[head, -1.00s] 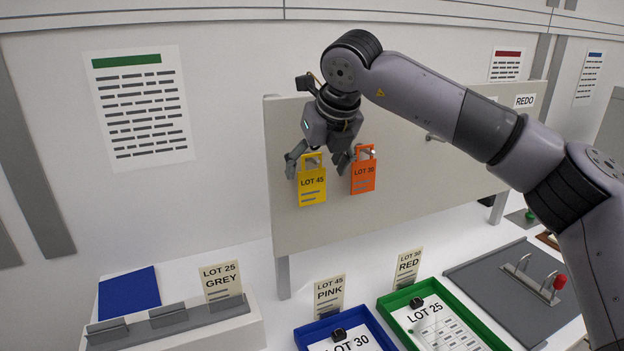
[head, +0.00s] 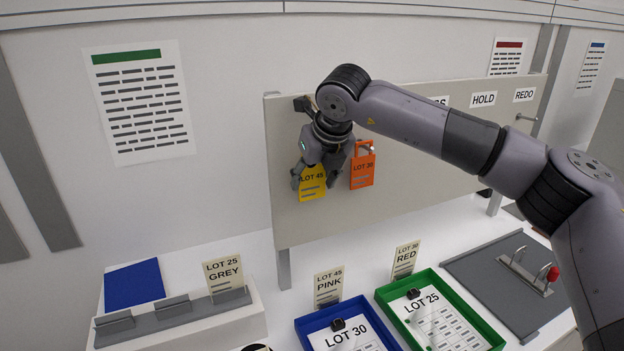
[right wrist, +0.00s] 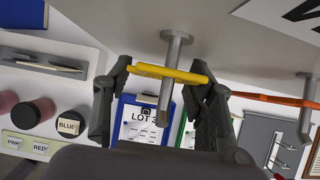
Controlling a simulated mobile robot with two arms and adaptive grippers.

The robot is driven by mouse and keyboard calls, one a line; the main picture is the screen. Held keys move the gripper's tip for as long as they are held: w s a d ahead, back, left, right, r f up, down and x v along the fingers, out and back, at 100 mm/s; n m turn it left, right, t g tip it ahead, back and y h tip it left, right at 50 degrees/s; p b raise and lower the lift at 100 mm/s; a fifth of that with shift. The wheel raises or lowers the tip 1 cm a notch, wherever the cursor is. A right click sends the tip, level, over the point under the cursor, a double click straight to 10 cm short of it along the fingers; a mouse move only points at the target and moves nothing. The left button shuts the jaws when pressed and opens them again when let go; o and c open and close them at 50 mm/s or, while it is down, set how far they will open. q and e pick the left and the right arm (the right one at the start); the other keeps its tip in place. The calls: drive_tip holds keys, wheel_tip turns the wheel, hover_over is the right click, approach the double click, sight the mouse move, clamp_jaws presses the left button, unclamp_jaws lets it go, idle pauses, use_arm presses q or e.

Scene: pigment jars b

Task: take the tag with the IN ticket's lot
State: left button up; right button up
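A yellow LOT 45 tag (head: 312,186) hangs on a peg (right wrist: 172,75) at the left of the upright board. An orange LOT 30 tag (head: 362,171) hangs to its right; its edge shows in the right wrist view (right wrist: 275,99). My right gripper (right wrist: 160,68) has one finger at each side edge of the yellow tag, with the peg between them. Whether the fingers press on the tag is unclear. A blue tray (head: 311,328) holds a LOT 30 sheet; a green tray (head: 480,309) holds a LOT 25 sheet. My left gripper is out of view.
A grey plate (head: 505,295) with metal posts lies right. Jars (right wrist: 33,113) show in the wrist view.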

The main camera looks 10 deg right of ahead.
drive_tip(key=shift+c, duration=1.2)
